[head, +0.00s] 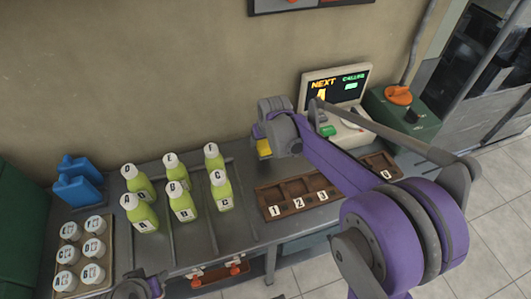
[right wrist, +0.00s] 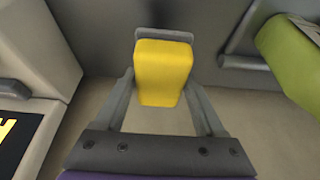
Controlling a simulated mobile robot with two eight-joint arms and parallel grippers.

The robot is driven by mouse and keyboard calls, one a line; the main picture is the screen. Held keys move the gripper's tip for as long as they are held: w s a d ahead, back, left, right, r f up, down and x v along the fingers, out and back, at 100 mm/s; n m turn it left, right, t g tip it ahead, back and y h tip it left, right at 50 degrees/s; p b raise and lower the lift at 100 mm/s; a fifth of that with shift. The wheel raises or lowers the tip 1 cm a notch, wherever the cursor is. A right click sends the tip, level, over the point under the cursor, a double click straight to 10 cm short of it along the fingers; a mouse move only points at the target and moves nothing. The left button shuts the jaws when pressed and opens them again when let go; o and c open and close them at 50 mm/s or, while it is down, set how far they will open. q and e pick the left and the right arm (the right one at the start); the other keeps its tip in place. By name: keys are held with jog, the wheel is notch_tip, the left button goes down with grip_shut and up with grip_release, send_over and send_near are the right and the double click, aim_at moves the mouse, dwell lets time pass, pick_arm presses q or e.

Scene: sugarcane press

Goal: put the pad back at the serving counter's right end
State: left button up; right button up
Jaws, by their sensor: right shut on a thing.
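The yellow pad (right wrist: 163,72), with a grey backing, is between the fingers of my right gripper (right wrist: 161,88) in the right wrist view. In the head view a yellow bit of the pad (head: 264,148) shows beneath my right gripper (head: 262,139), near the back wall between the bottles and the screen. My right gripper is shut on it. The serving counter (head: 243,190) runs along the wall. My right arm crosses in front of its right part and hides some of it. Part of my left arm's end (head: 137,289) shows at the bottom left; its fingers cannot be made out.
Several green bottles (head: 183,203) stand on the counter's left half, beside a tray of white-lidded cups (head: 93,249). A wooden numbered tray (head: 297,206) lies to the right. A screen terminal (head: 337,88) and a green box (head: 408,120) stand behind it.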

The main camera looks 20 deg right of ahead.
jog(key=shift+f, duration=2.6)
jog(key=shift+f, duration=0.1)
jog(key=o, duration=0.9)
jog(key=shift+f+b, duration=0.1)
jog(key=shift+b, duration=0.25)
jog(key=shift+c, duration=0.2)
jog(key=o, duration=0.4)
jog(key=shift+o, duration=0.2)
